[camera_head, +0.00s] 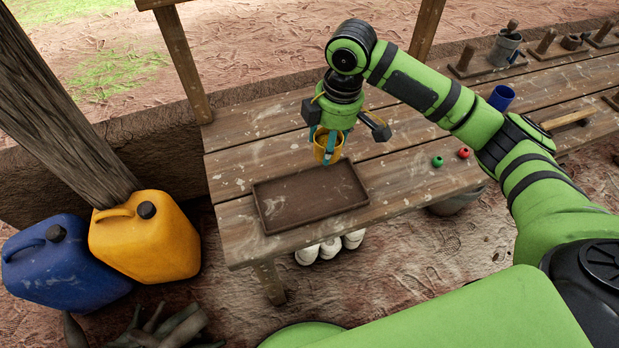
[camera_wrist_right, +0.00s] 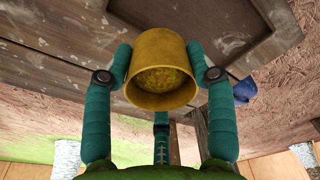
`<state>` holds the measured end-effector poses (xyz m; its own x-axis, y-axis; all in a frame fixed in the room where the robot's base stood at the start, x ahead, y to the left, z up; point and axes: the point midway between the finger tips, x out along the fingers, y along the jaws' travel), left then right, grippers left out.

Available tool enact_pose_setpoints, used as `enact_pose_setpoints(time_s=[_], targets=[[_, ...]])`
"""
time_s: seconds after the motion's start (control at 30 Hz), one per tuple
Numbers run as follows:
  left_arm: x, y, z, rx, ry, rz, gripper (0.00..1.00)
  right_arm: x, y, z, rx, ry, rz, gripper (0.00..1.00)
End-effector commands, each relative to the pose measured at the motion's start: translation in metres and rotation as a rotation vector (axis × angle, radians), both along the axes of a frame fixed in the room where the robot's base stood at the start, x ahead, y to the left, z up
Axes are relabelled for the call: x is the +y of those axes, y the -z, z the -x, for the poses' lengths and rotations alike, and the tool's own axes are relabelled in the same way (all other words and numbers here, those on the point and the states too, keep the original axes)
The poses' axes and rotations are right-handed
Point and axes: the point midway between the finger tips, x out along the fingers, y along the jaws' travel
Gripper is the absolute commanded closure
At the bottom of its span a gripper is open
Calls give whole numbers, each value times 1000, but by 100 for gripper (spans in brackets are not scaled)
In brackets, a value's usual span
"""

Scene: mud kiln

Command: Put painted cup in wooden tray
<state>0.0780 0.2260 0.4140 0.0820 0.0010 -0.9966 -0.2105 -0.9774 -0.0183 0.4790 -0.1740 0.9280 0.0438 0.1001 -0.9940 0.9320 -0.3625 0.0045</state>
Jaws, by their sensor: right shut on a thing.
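The painted cup (camera_head: 328,147) is yellow. My right gripper (camera_head: 325,152) is shut on it, with its teal fingers around the cup's sides. The tray is dark brown, shallow, rectangular and empty. In the right wrist view the cup (camera_wrist_right: 158,62) sits between the fingers, with its open mouth facing the camera. Part of the tray (camera_wrist_right: 190,18) shows behind it. My left gripper is not in view.
The tray lies on a plank table (camera_head: 240,150). To the right are a green ball (camera_head: 437,161), a red ball (camera_head: 463,153), a blue cup (camera_head: 501,97) and a hammer (camera_head: 567,120). Yellow (camera_head: 150,240) and blue (camera_head: 60,265) jerrycans stand left of the table.

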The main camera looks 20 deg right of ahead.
Motion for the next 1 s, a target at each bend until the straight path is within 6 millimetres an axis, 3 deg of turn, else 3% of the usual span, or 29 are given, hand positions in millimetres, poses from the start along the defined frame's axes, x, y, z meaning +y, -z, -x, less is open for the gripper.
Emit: enact_pose_setpoints(time_s=[0.13,0.33,0.57,0.73,1.0], targets=[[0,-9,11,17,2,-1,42,27,19,22,2,-3,-1,76],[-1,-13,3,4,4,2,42,47,35,37,0,0,-1,76],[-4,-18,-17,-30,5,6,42,49,59,40,2,4,1,76],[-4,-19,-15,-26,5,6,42,49,77,39,-2,2,0,76],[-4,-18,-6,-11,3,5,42,49,78,39,-3,1,0,76]])
